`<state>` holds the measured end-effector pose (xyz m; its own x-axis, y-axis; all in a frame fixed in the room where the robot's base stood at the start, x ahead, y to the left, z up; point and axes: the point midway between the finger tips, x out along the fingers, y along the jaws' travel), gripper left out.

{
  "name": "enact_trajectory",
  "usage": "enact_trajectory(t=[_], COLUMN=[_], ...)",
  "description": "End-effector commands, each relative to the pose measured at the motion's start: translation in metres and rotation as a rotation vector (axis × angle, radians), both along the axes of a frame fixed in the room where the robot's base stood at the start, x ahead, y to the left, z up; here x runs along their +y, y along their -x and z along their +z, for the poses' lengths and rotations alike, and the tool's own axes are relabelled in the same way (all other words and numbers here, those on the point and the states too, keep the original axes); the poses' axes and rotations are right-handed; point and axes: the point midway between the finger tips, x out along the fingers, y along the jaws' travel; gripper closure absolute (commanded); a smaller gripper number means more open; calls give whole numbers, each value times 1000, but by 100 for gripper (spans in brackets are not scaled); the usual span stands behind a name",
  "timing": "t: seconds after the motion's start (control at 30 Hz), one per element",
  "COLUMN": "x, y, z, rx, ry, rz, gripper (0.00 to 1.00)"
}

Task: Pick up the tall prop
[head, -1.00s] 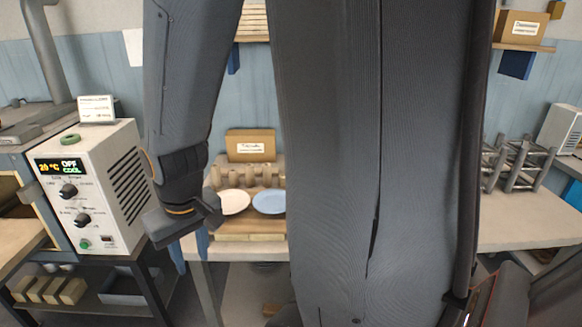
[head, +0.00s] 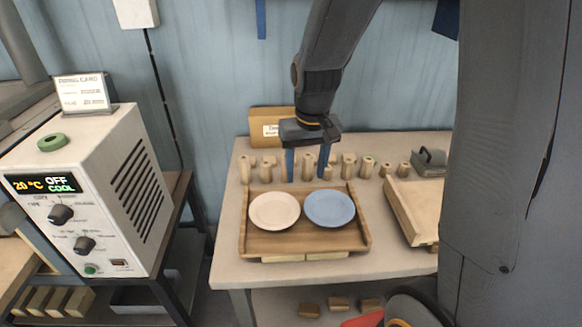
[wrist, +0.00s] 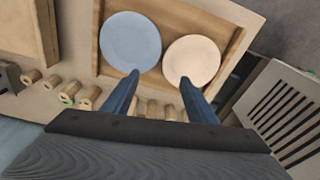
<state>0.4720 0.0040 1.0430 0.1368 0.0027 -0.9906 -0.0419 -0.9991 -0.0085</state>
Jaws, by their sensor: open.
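Several pale wooden props of differing heights stand upright in a row at the back of the table, including a prop at the left end (head: 245,169) and one right of my gripper (head: 348,166). I cannot tell for sure which is the tall prop. My gripper (head: 306,173) points down over the row behind the plates, its two blue fingers apart with a prop (head: 308,167) showing between them. In the wrist view, the open fingers (wrist: 159,78) reach toward the tray, and props (wrist: 151,108) show between them, partly hidden by the gripper. Nothing is held.
A wooden tray (head: 249,237) holds a pink plate (head: 274,210) and a blue plate (head: 329,208) in front of the row. A cardboard box (head: 268,117) stands behind the row. A wooden board (head: 418,208) lies at right. A white control unit (head: 90,200) stands left.

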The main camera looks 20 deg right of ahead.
Motion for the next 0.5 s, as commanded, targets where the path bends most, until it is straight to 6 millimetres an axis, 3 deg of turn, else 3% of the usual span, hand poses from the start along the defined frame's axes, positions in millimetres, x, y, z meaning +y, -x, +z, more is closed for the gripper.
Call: enact_trajectory(t=[0.03,0.1,0.3,0.4,0.5], x=[-3,-5,-8,-7,-6], y=[-28,-61,-150,-184,-206], z=[-9,-19,-56,-76,-90], rx=[14,33,84,106,120], ry=[-1,-3,-7,-8,-8], rz=[-17,-42,-99,-120,-135], gripper=[48,48,48,48,48])
